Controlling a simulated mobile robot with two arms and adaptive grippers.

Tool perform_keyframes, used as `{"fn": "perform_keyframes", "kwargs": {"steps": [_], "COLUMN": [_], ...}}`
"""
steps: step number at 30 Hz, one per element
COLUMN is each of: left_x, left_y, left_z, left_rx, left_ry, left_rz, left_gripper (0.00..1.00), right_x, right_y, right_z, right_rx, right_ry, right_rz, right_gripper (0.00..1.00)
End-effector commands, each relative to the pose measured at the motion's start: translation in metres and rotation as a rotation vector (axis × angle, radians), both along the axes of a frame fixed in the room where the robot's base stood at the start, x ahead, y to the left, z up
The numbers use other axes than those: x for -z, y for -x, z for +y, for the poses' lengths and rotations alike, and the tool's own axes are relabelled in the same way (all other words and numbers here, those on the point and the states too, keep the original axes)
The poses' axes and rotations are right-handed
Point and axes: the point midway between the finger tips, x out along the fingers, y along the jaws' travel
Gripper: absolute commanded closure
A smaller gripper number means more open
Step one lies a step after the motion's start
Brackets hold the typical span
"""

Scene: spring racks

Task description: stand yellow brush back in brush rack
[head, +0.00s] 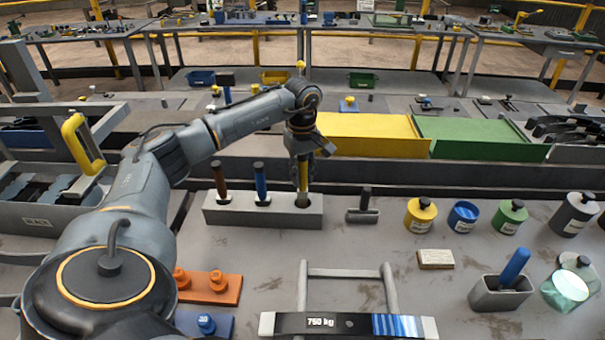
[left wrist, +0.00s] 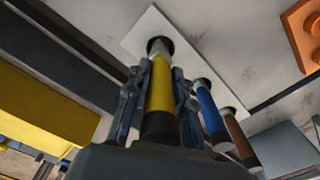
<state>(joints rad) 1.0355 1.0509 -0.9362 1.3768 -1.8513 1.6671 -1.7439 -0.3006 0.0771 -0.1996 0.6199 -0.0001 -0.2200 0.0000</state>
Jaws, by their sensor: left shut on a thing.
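The brush rack (head: 235,215) is a long pale grey block with round holes, on the near bench. A brown-handled brush (head: 219,178) and a blue-handled brush (head: 261,180) stand upright in its left and middle holes. My left gripper (head: 303,158) is above the right hole, shut on the yellow brush (head: 303,182). In the left wrist view the yellow brush (left wrist: 161,90) lies between both fingers (left wrist: 158,80), its metal end at the dark hole of the rack (left wrist: 150,22). How deep it sits is hidden. My right gripper is not in view.
A dark T-shaped tool (head: 363,208) lies right of the rack. Lidded pots, including a yellow one (head: 420,216), stand farther right. An orange block (head: 208,288) lies in front, left. A yellow bin (head: 370,135) is behind. Bench between rack and the 750 kg bar (head: 350,325) is partly clear.

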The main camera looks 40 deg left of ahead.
Motion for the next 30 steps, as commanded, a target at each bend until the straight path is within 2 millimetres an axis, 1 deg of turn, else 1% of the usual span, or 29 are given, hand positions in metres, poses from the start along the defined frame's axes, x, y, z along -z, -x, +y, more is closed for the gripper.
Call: {"fn": "perform_keyframes", "kwargs": {"steps": [30], "left_x": [0.021], "left_y": [0.000], "left_z": [0.000], "left_rx": [0.000], "left_ry": [0.000], "left_rz": [0.001], "left_gripper": [1.00], "right_x": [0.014], "right_y": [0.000], "right_z": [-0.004], "right_rx": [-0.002], "right_ry": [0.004], "right_rz": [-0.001], "right_gripper": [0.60]}}
